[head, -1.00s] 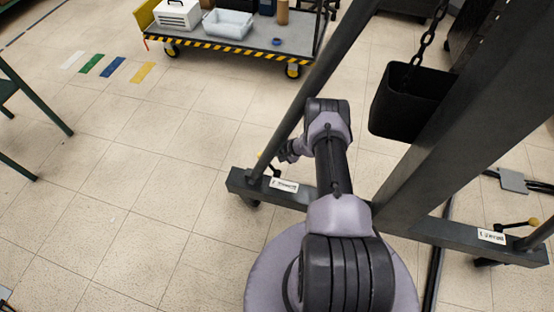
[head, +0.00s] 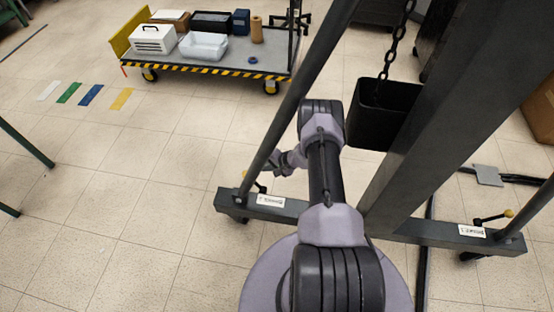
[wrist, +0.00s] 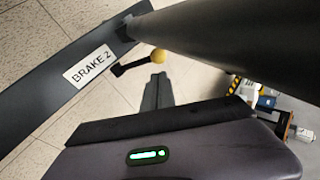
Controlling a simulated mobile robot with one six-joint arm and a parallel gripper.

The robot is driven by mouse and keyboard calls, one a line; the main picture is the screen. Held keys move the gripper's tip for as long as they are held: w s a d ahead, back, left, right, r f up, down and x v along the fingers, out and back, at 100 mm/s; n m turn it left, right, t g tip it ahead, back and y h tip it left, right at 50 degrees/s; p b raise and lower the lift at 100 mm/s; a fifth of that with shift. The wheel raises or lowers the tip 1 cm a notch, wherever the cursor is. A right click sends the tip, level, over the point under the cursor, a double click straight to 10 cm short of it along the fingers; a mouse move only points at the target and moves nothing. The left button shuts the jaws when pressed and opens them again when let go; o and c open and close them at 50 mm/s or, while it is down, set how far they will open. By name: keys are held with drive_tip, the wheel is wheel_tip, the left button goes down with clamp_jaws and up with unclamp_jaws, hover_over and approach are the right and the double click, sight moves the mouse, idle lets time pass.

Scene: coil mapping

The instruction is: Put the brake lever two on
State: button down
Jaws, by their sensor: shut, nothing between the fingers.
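The brake two lever shows in the wrist view as a short dark arm (wrist: 131,66) with a yellow ball knob (wrist: 158,56). It sticks out beside the dark foot beam, next to a white "BRAKE 2" label (wrist: 90,66). In the head view this label (head: 270,200) is on the left end of the frame's foot, and the small lever (head: 261,188) is beside it. My gripper (wrist: 157,80) is shut and empty, its fingertips just below the yellow knob in the picture, apparently apart from it. In the head view my gripper (head: 273,163) is small and partly behind the slanted strut.
A slanted dark strut (head: 290,105) rises close beside my gripper. A black bin (head: 380,115) hangs by a chain to the right. Another yellow-knobbed lever (head: 493,217) is at the foot's right end. A trolley (head: 205,62) stands behind. Floor at left is mostly clear.

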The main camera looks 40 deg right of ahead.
drive_tip(key=p+v, duration=0.3)
drive_tip(key=v, duration=0.6)
drive_tip(key=shift+s+r, duration=0.2)
drive_tip(key=shift+s, duration=0.1)
drive_tip(key=shift+d, duration=0.1)
